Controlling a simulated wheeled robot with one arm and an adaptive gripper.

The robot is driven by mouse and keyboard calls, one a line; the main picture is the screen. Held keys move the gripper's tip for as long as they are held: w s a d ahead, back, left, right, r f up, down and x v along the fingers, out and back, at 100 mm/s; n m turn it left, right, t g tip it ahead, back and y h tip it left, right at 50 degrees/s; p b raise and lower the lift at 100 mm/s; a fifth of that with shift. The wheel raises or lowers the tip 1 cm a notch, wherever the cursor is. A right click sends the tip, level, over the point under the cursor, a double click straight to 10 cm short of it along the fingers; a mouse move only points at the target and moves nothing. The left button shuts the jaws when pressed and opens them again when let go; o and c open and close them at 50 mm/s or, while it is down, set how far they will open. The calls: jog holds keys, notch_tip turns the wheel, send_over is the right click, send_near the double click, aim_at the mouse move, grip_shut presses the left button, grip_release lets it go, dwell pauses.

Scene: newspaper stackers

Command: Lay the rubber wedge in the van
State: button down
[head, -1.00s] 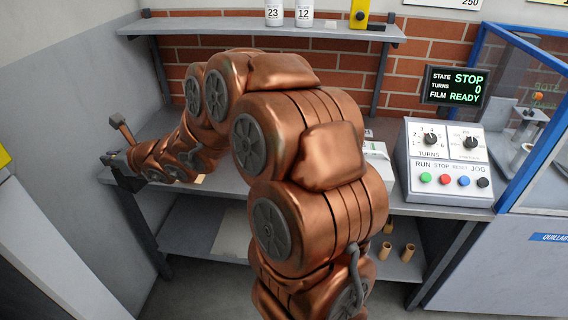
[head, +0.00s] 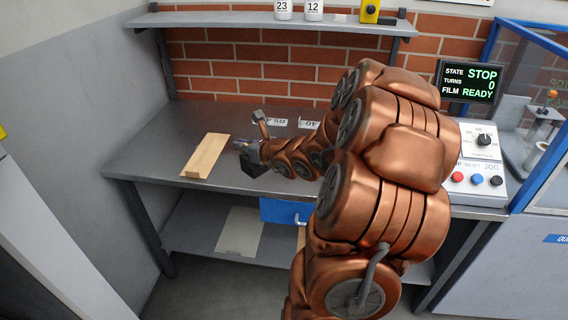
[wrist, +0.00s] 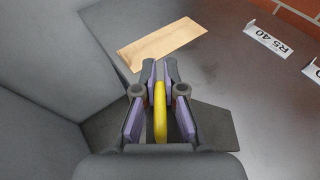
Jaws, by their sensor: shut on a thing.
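The rubber wedge (head: 256,167) is a dark block at my gripper (head: 243,147), over the front part of the grey bench. In the wrist view, the dark wedge (wrist: 215,125) spreads below the fingers, and a yellow upright strip, seemingly its handle, stands between the purple pads of my gripper (wrist: 160,100). My gripper is shut on this yellow part. I cannot tell whether the wedge touches the bench top. The van is not in view.
A tan flat board (head: 206,155) lies on the bench (head: 150,150) left of my gripper. Label cards (head: 270,121) stand behind. A blue drawer (head: 285,211) hangs below, above a lower shelf (head: 190,225). The control box (head: 485,165) stands right. A grey wall (head: 60,110) closes the left.

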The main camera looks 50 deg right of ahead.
jog(key=s+d+f+m+h+b, duration=0.1)
jog(key=s+d+f+m+h, duration=0.15)
jog(key=s+d, duration=0.7)
jog(key=shift+n, duration=0.25)
jog(key=shift+s+d+f+p+x, duration=0.25)
jog(key=shift+p+x, duration=0.65)
jog(key=shift+x, duration=1.85)
jog(key=shift+d+f+p+x, duration=0.1)
jog(key=shift+d+p+x, duration=0.6)
jog(key=shift+x, duration=2.1)
jog(key=shift+s+d+f+p+x, duration=0.1)
jog(key=shift+p+x, duration=1)
jog(key=shift+x, duration=1.65)
jog(key=shift+f, duration=0.1)
jog(key=c, duration=1.3)
grip_release()
jog(key=shift+s, duration=0.15)
jog(key=b+v, duration=0.3)
jog(key=v, duration=0.9)
